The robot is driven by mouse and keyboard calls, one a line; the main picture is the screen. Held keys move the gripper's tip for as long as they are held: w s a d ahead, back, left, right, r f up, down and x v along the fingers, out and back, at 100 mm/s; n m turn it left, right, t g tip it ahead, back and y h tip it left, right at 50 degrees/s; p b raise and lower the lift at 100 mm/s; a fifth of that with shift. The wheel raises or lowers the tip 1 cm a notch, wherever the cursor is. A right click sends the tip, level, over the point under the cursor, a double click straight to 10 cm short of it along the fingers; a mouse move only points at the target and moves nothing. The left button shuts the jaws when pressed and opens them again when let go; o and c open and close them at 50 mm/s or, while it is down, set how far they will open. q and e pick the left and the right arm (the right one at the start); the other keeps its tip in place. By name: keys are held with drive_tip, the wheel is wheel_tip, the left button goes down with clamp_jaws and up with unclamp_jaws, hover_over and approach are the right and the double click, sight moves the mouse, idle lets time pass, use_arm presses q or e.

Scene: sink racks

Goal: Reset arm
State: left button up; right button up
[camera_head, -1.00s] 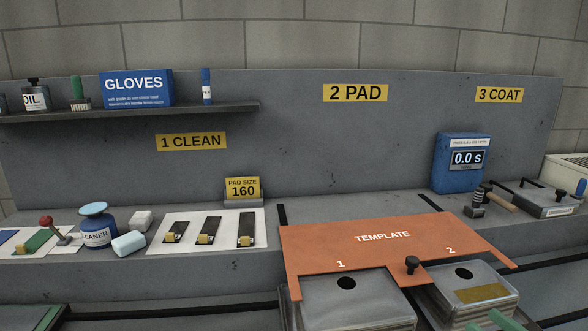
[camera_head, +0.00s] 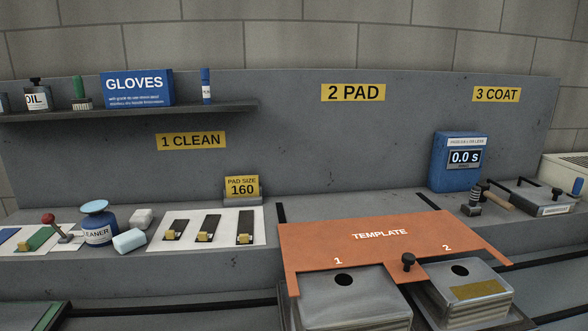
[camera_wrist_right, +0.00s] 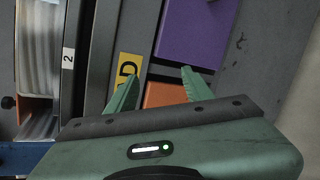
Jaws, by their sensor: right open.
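My right gripper (camera_wrist_right: 158,82) shows in the right wrist view with its two green fingers spread apart. Nothing is visible between the fingertips. A purple surface (camera_wrist_right: 195,35) and an orange surface (camera_wrist_right: 163,94) lie beyond the fingers; I cannot tell how far off they are. Neither gripper shows in the head view. My left gripper is out of view.
An orange template (camera_head: 400,237) with a black knob (camera_head: 408,261) lies on the bench over two metal blocks (camera_head: 345,300) (camera_head: 470,290). A blue timer box (camera_head: 459,180) stands at right. A blue-capped cleaner jar (camera_head: 97,232) and white sponges stand at left. A shelf (camera_head: 150,110) holds gloves.

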drive_tip(key=s+a+f+m+g, duration=0.35)
drive_tip(key=s+f+m, duration=0.25)
drive_tip(key=s+f, duration=0.5)
drive_tip(key=s+a+f+m+g, duration=0.3)
drive_tip(key=s+a+f+m, duration=0.3)
drive_tip(key=f, duration=1)
drive_tip(key=s+a+f+m+g, duration=0.3)
drive_tip(key=s+a, duration=0.4)
drive_tip(key=s, duration=0.3)
drive_tip(key=s+a+f+m+g+y, duration=0.1)
drive_tip(key=s+a+f+m+g, duration=0.2)
drive_tip(key=s+a+f+m, duration=0.2)
drive_tip(key=s+a+f, duration=0.2)
drive_tip(key=s+a, duration=0.1)
drive_tip(key=s, duration=0.1)
drive_tip(key=shift+s+a+f, duration=0.15)
drive_tip(key=shift+s+a, duration=0.1)
drive_tip(key=shift+s, duration=0.15)
